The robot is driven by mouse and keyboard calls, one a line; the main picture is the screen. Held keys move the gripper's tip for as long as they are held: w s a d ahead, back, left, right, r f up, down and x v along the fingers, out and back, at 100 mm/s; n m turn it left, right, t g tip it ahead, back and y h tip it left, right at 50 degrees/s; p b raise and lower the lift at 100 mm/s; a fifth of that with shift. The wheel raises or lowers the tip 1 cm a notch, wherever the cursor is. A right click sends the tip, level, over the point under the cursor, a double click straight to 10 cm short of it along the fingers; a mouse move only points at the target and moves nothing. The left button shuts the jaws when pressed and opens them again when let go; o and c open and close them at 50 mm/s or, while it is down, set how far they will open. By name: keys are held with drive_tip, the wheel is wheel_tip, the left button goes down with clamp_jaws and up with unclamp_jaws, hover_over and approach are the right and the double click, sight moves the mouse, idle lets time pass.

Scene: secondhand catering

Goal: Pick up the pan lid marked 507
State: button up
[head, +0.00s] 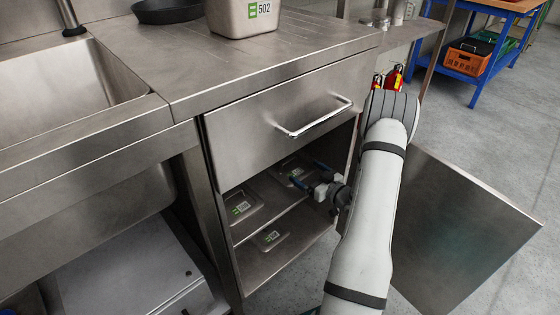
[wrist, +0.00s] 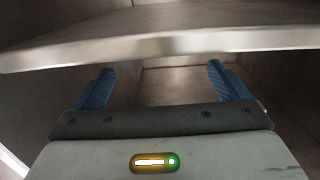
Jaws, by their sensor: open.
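Several flat grey metal lids with green-and-white labels lie inside the open cabinet in the head view: a left lid (head: 241,208), a back lid (head: 287,168) near my gripper, and a lower lid (head: 270,238). Their numbers are too small to read, so I cannot tell which is 507. My gripper (head: 310,174) is at the cabinet opening, with its blue fingers spread beside the back lid. In the wrist view my gripper (wrist: 160,72) is open, with nothing between the fingers and no lid visible.
A metal shelf edge (wrist: 190,44) crosses just above the fingers in the wrist view. A drawer (head: 270,115) with a bar handle is above the cabinet opening. The open cabinet door (head: 460,220) stands right of my arm. A pan marked 502 (head: 235,18) stands on the counter.

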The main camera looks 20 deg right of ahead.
sight(293, 170)
drive_tip(key=b+x, duration=0.3)
drive_tip(key=x, duration=0.4)
drive_tip(key=shift+w, duration=0.25)
drive_tip(key=c, duration=1.2)
drive_tip(key=shift+r, duration=0.15)
